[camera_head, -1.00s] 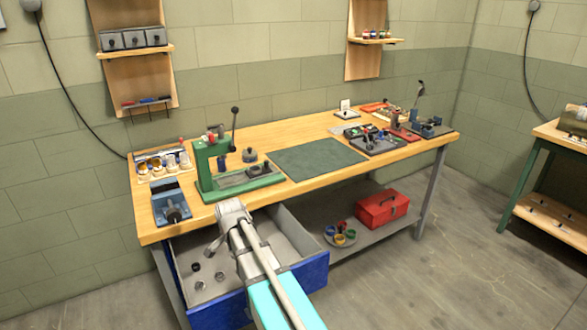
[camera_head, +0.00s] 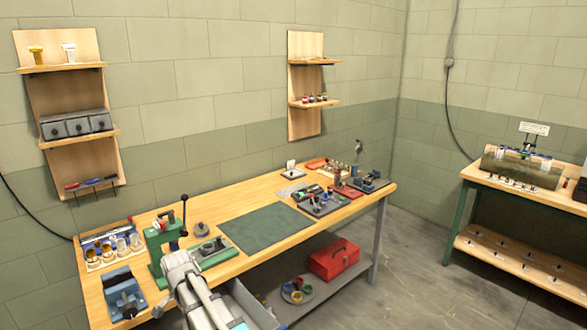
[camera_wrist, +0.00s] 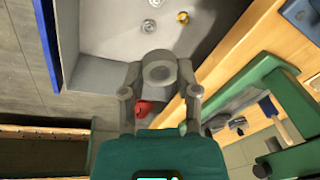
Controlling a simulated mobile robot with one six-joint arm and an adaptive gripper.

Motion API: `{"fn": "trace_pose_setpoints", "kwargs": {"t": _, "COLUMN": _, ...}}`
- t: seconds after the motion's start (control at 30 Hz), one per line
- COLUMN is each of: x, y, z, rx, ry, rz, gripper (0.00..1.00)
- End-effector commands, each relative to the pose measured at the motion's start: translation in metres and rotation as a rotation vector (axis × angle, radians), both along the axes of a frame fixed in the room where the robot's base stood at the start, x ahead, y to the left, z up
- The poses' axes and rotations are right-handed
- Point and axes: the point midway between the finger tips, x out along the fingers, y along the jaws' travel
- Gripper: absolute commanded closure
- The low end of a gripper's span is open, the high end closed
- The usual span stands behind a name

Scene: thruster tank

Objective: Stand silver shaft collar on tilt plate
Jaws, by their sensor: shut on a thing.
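The collar is held above the open drawer. In the head view my arm covers the gripper and the collar. I cannot tell for certain which thing is the tilt plate; a small plate with an upright white card (camera_head: 291,165) stands at the back of the bench.
The drawer (camera_wrist: 100,28) holds a brass ring (camera_wrist: 182,17) and small silver pieces. A green press (camera_head: 160,240) with an upright lever and a blue vise (camera_head: 122,295) stand close to my arm. The green mat (camera_head: 265,230) is clear. A tray of parts (camera_head: 320,203) lies right of it.

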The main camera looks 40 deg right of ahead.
Motion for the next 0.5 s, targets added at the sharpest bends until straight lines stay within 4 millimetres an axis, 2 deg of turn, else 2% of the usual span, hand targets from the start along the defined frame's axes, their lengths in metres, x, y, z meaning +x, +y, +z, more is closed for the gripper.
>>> {"fn": "trace_pose_setpoints", "kwargs": {"t": 0.03, "x": 0.0, "y": 0.0, "z": 0.018, "rx": 0.0, "ry": 0.0, "rz": 0.0, "gripper": 0.91}}
{"fn": "trace_pose_setpoints", "kwargs": {"t": 0.5, "x": 0.0, "y": 0.0, "z": 0.096, "rx": 0.0, "ry": 0.0, "rz": 0.0, "gripper": 0.91}}
